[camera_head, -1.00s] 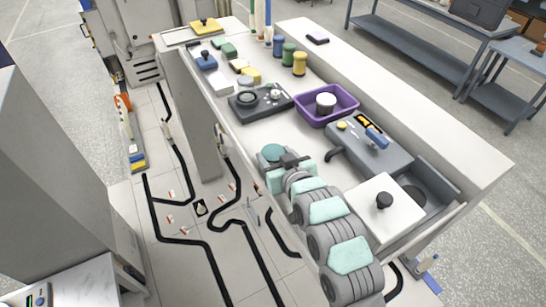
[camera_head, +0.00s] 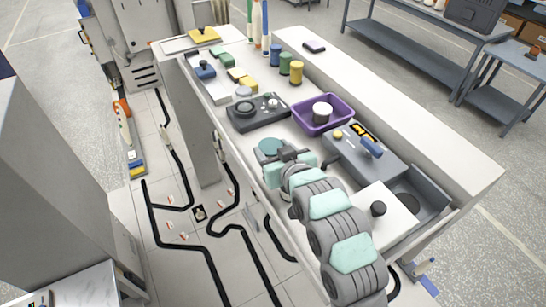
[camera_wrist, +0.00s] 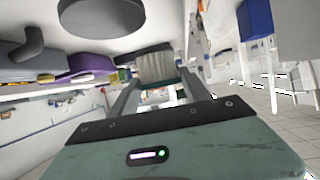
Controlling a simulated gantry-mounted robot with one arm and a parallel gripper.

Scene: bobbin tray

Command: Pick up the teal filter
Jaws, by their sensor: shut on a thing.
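The teal filter (camera_head: 270,147) shows in the head view as a round teal top just beyond my gripper (camera_head: 287,155), near the long table's left edge. My gripper is shut on it. In the wrist view the ribbed, pale grey-green side of the filter (camera_wrist: 157,70) sits between the two fingertips of my gripper (camera_wrist: 155,82), with a darker end above. My arm hides part of the filter's near side in the head view. Its exact height over the table cannot be told.
Beyond the filter is a dark device (camera_head: 258,112) with round parts. A purple bin (camera_head: 345,121) holding a white-topped spool stands to the right. A grey machine (camera_head: 350,160) with a blue handle is nearer. Green and yellow spools (camera_head: 296,72) stand further back.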

